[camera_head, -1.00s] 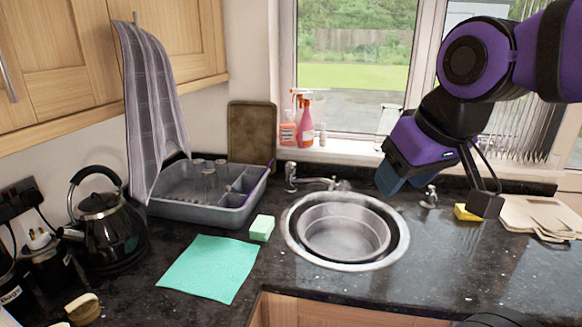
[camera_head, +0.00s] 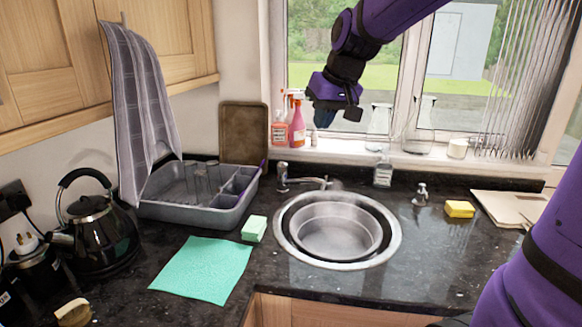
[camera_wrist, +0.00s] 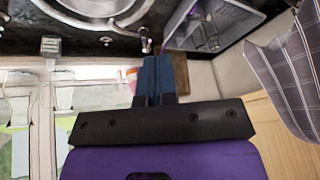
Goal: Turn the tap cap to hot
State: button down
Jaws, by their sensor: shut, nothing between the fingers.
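The metal tap (camera_head: 308,181) stands behind the sink, with its upright cap (camera_head: 282,169) at the left end and its spout pointing right. In the wrist view the tap cap (camera_wrist: 146,42) shows just left of the fingertips, partly close to them in the picture. My gripper (camera_head: 323,119) is raised in front of the window, above and to the right of the tap cap, and touches nothing visible. In the wrist view my gripper (camera_wrist: 160,63) has its blue fingers together and empty. The cap's hot or cold marking is too small to read.
The round sink (camera_head: 396,245) is in front of the tap. A grey dish rack (camera_head: 190,214) stands left of it. Spray bottles (camera_head: 297,125) and glass jars stand on the windowsill. A clear bottle (camera_head: 383,174), small dispenser (camera_head: 421,194) and yellow sponge (camera_head: 459,209) are to the right.

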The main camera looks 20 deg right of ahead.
jog(key=w+d+f+m+y, duration=0.1)
jog(key=w+d+f, duration=0.45)
jog(key=w, duration=0.35)
jog(key=w+d+f+t+y, duration=0.1)
jog(key=w+d+f, duration=0.4)
jog(key=w, duration=0.4)
jog(key=w+d+f+m+y, duration=0.1)
jog(key=w+d+f, duration=0.2)
jog(key=w+f, duration=0.55)
jog(key=x, duration=0.4)
jog(key=w+x, duration=0.1)
jog(key=x, duration=0.4)
jog(key=shift+w+d, duration=0.15)
jog(key=shift+w, duration=0.05)
jog(key=a, duration=0.1)
jog(key=w+a, duration=0.1)
jog(key=a, duration=0.1)
jog(key=shift+a+f, duration=0.2)
jog(key=shift+a, duration=0.05)
jog(key=shift+a+h, duration=0.15)
jog(key=shift+h, duration=0.15)
